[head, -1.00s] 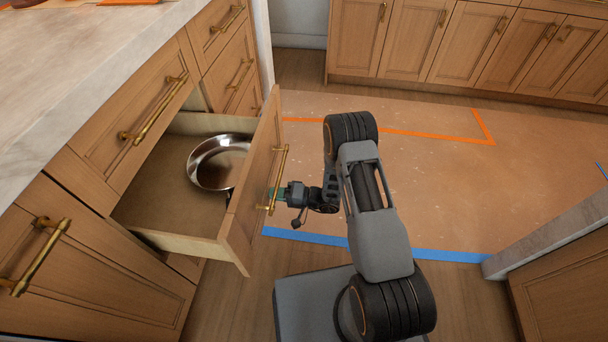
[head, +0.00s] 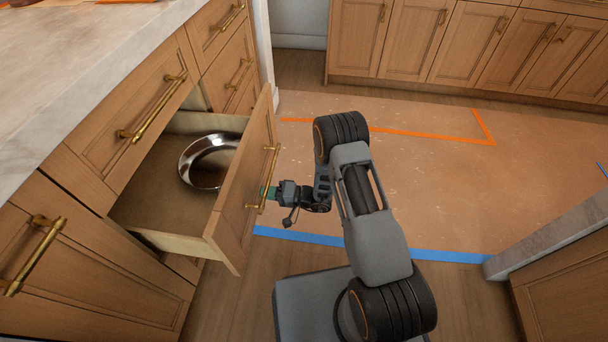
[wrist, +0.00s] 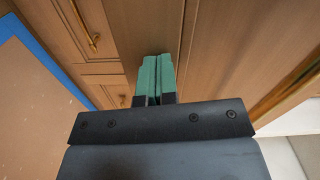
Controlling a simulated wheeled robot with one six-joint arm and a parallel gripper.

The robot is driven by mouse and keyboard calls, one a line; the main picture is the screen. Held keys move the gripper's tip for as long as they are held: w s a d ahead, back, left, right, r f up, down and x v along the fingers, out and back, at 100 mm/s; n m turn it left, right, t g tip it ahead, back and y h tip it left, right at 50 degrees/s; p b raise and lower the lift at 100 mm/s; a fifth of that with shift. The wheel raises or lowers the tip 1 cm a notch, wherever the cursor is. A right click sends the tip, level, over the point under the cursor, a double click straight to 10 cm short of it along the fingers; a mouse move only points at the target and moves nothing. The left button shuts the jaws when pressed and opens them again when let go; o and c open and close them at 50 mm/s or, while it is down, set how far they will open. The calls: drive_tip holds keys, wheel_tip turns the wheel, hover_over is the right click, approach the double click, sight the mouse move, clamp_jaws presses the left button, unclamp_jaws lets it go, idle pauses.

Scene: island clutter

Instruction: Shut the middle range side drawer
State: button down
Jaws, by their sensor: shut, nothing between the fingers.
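The open wooden drawer (head: 170,215) sticks out of the island cabinet at the left of the head view. Its front panel (head: 240,192) carries a vertical-looking brass handle (head: 269,180). A shiny metal pan (head: 205,162) lies inside the drawer, partly hidden by the front panel. My gripper (head: 266,192) is at the outer face of the drawer front, beside the handle. In the wrist view its green fingertips (wrist: 157,75) are together, with nothing between them, against or very close to the wooden panel. Exact contact is hard to tell.
Closed drawers with brass handles (head: 152,108) sit above and beyond the open one. A closed cabinet front (head: 80,255) is at the near left. The taped floor (head: 420,170) to the right is clear, and another counter (head: 550,240) stands at the lower right.

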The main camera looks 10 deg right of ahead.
sight(257, 191)
drive_tip(key=shift+b+x, duration=0.55)
drive_tip(key=shift+x, duration=1.15)
drive_tip(key=shift+a, duration=0.15)
drive_tip(key=shift+b+x, duration=1.35)
drive_tip(key=shift+x, duration=1.5)
drive_tip(key=shift+a, duration=0.1)
drive_tip(key=shift+b+x, duration=1.7)
drive_tip(key=shift+x, duration=1.25)
drive_tip(key=shift+w, duration=0.1)
